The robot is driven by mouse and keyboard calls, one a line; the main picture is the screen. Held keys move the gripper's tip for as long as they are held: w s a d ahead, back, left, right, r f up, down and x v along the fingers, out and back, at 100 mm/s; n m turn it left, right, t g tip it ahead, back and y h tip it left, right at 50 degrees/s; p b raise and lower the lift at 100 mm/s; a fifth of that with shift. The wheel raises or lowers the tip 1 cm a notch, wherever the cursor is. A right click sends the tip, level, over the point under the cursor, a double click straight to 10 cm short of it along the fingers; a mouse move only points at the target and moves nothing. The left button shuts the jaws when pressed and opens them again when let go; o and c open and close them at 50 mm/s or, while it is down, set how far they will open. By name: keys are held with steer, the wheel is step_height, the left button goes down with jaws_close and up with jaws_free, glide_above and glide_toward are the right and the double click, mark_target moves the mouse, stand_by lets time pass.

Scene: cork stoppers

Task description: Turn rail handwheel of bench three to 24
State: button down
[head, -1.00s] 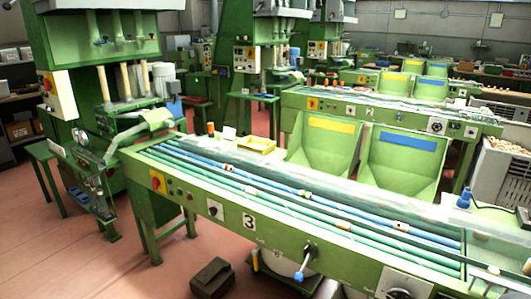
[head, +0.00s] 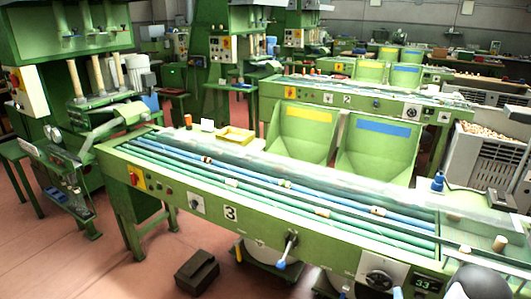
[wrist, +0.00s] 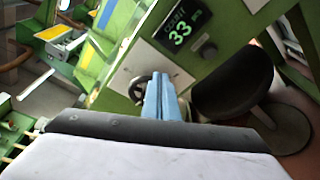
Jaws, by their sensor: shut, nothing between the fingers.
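Bench three (head: 200,212) is a long green bench with a "3" plate. Its rail handwheel (head: 379,280) is a dark wheel on a white plate at the right of the front panel. A display (head: 424,284) to the right of it reads 33. In the wrist view the handwheel (wrist: 139,88) shows just left of my fingers, partly hidden by them, and the display (wrist: 180,28) reads 33 mm. My gripper (wrist: 163,80) has blue fingers, shut and empty, pointing toward the handwheel's plate. I cannot tell whether they touch the wheel.
A lever with a blue knob (head: 287,251) sticks out of the front panel left of the handwheel. A dark box (head: 197,271) lies on the floor before the bench. A dark round seat (wrist: 235,90) stands right of my fingers in the wrist view.

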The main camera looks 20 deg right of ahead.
steer(key=shift+w+d, duration=0.6)
steer(key=shift+d, duration=0.05)
steer(key=shift+w+a+f+b, duration=0.1)
steer(key=shift+w+a+b, duration=0.2)
steer(key=shift+a+b, duration=0.1)
stand_by(0.5)
steer(key=shift+w+a+r, duration=0.1)
steer(key=shift+r, duration=0.3)
steer(key=shift+w+a+r+b, duration=0.1)
steer(key=shift+w+r+b, duration=0.05)
steer(key=shift+r+b, duration=0.15)
steer(key=shift+r, duration=0.2)
steer(key=shift+w+a+r+b, duration=0.3)
steer(key=shift+a+r+b, duration=0.1)
steer(key=shift+b, duration=0.1)
steer(key=shift+s+d+r, duration=0.15)
steer(key=shift+d+r, duration=0.05)
steer(key=shift+d, duration=0.05)
stand_by(0.6)
steer(key=shift+s, duration=0.15)
